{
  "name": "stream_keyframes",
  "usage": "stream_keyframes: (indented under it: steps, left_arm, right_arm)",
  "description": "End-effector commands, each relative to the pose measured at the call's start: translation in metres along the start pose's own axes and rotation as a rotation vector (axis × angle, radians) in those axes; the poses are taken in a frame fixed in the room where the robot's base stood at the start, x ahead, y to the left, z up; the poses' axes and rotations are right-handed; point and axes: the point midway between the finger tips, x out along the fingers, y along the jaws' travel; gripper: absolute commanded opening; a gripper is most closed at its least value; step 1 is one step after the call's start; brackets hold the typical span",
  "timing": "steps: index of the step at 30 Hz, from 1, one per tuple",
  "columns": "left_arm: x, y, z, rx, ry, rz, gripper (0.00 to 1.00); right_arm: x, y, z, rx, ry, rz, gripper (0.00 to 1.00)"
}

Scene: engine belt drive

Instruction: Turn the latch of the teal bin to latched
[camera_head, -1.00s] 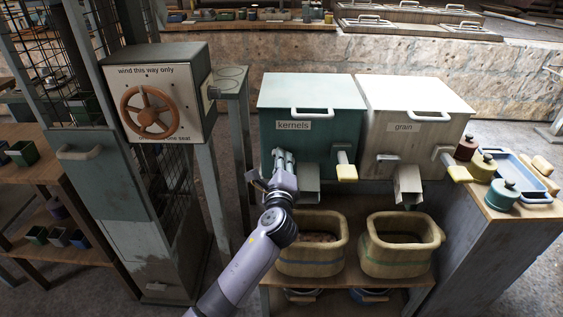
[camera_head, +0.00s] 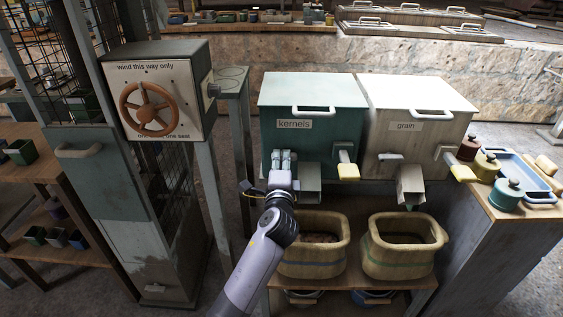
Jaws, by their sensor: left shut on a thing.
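The teal bin (camera_head: 345,130) labelled "kernels" stands left of a cream bin, with its lid closed. My left gripper (camera_head: 281,158) is at the lower left of the teal bin's front, with its fingers against or close to that face. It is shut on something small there. The fingers hide what they hold, so I cannot see the teal bin's latch or which way it points. My right gripper is not in view.
The cream "grain" bin (camera_head: 425,98) has a small latch (camera_head: 390,158) on its front. Yellow-tipped handles and chutes stick out from both bins. Wooden tubs (camera_head: 315,262) stand below. A cabinet with an orange wheel (camera_head: 147,109) is at the left.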

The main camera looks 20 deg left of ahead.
Motion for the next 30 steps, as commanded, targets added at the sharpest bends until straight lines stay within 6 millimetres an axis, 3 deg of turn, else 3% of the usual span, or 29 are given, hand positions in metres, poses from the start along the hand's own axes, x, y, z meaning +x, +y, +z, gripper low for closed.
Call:
stream_keyframes:
  steps: [9, 10, 18, 30]
  left_arm:
    - [0.0000, 0.0008, 0.0006, 0.000, -0.001, 0.002, 0.00]
    - [0.0000, 0.0008, 0.0006, 0.000, -0.001, 0.002, 0.15]
    - [0.0000, 0.0005, 0.0004, 0.000, -0.001, 0.001, 0.33]
    - [-0.0071, 0.0004, 0.0000, -0.001, 0.000, 0.000, 0.34]
  right_arm:
    - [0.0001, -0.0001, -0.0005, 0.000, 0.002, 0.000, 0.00]
    - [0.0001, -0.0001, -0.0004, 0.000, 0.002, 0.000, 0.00]
    - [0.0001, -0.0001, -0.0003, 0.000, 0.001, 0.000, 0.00]
    - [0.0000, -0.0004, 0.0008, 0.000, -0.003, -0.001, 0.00]
